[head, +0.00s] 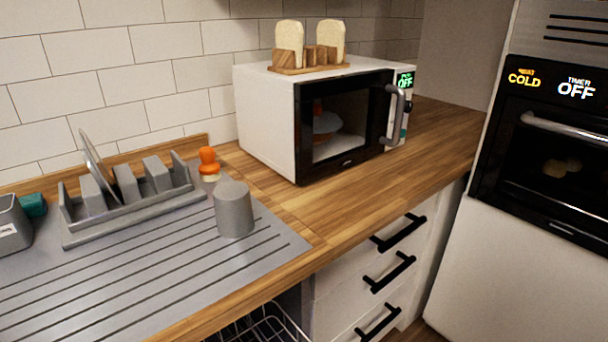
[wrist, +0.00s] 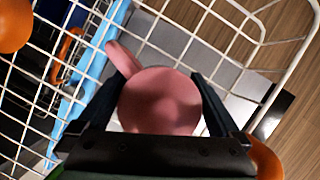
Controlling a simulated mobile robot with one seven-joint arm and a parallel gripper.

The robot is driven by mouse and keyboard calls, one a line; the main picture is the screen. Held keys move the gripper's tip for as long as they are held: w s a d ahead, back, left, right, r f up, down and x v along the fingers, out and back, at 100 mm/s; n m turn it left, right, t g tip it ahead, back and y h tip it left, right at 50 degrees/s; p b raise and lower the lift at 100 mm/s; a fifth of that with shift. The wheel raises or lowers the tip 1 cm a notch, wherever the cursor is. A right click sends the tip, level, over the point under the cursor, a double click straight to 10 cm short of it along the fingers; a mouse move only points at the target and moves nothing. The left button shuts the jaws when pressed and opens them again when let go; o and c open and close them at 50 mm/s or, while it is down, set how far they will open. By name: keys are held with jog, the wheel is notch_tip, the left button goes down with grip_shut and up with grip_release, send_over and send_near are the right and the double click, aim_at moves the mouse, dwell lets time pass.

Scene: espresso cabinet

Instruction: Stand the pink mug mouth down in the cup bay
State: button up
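The pink mug (wrist: 160,101) is in the wrist view, between the two fingers of my gripper (wrist: 157,88). The fingers lie close against its left and right sides, and my gripper looks shut on it. A smooth rounded end of the mug faces the camera, and its handle points to the upper left. A white wire rack (wrist: 205,12) lies around and beneath the mug. A blue strip (wrist: 86,88) runs along the rack left of the mug; I cannot tell whether it marks the cup bay. My gripper and the mug are out of the head view.
An orange round thing (wrist: 14,24) is at the wrist view's upper left. In the head view, a wire rack (head: 265,327) shows below the counter edge. A grey cylinder (head: 234,209), a dish rack (head: 130,205) and a microwave (head: 265,110) stand on the counter.

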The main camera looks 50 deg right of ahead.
jog(key=p+v, duration=0.4)
jog(key=v, duration=0.9)
dwell(0.4)
